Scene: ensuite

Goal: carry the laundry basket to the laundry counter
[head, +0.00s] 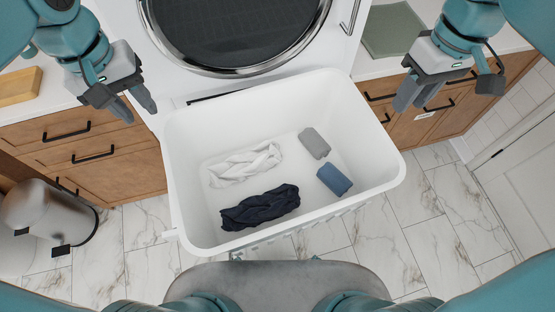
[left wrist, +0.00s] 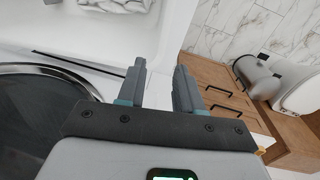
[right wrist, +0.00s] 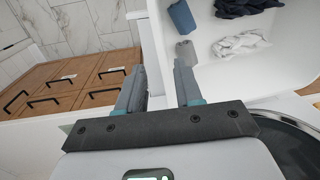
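The white laundry basket (head: 385,165) is in the middle of the head view, in front of a round-doored washer or dryer. It holds a white cloth (head: 245,165), a dark navy cloth (head: 260,207), a grey roll (head: 314,143) and a blue roll (head: 334,179). What supports it is hidden. My left gripper (head: 130,105) is open and empty beyond its far left corner. My right gripper (head: 422,92) is open and empty beyond its far right corner. In both wrist views the basket wall shows behind the finger gap; I cannot tell how close it is. White counter surfaces (head: 385,68) flank the machine.
The machine's round door (head: 235,35) is at the top. A green mat (head: 393,30) lies on the right counter and a wooden block (head: 20,86) on the left one. Wooden drawers (head: 110,165) are below. A metal bin (head: 45,210) stands left. The marble floor (head: 410,240) at right is clear.

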